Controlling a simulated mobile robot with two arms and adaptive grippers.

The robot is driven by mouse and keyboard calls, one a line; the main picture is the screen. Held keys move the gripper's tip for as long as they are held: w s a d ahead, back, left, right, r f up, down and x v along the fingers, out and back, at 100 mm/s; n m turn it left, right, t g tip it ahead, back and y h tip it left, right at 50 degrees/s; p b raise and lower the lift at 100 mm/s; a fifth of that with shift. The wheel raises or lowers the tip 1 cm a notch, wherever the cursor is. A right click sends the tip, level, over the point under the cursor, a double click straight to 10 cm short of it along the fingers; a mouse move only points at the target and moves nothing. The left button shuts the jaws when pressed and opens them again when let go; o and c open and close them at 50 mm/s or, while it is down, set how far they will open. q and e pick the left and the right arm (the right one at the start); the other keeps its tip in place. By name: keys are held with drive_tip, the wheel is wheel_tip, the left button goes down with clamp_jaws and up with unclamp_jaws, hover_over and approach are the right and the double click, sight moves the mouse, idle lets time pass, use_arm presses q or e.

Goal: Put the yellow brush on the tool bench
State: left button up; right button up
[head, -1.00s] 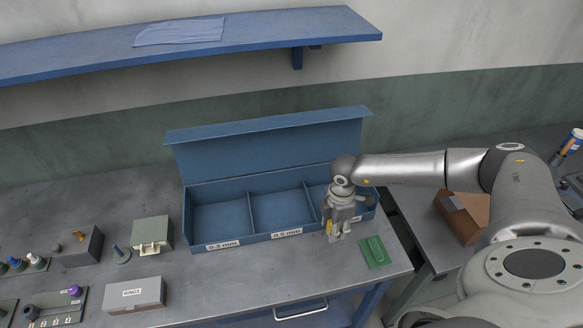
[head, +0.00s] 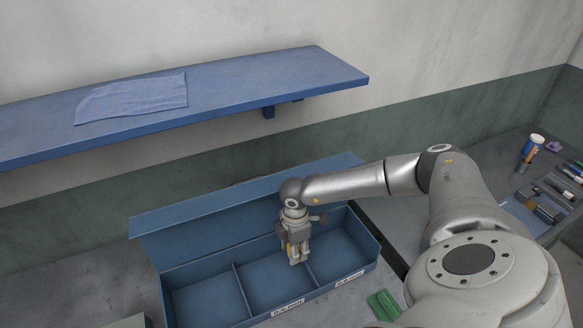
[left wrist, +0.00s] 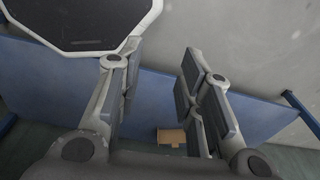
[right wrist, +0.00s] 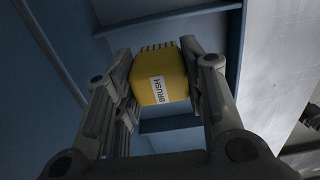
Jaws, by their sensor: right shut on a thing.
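The yellow brush, a block with a "BRUSH" label and dark bristles, shows in the right wrist view (right wrist: 160,78). My right gripper (head: 297,258) is shut on it, with the fingers on either side of the block. In the head view this gripper points down in front of the blue spool box's middle and right compartments, and the brush is mostly hidden. A grey bench (head: 480,160) with tools on it stands at the right, probably the tool bench. My left gripper (left wrist: 157,70) is open and empty in the left wrist view; it is not in the head view.
The open blue box (head: 222,319) has dividers and labels on its front. A green pad (head: 385,305) lies right of it. A tube (head: 532,148) and several small tools stand at the right bench's far end. A blue shelf (head: 230,95) with a cloth (head: 130,97) hangs above.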

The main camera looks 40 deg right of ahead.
drive_tip(key=shift+f, duration=3.15)
drive_tip(key=shift+f, duration=0.25)
drive_tip(key=o, duration=1.2)
wheel_tip(320, 180, up, 12)
drive_tip(key=shift+s, duration=0.1)
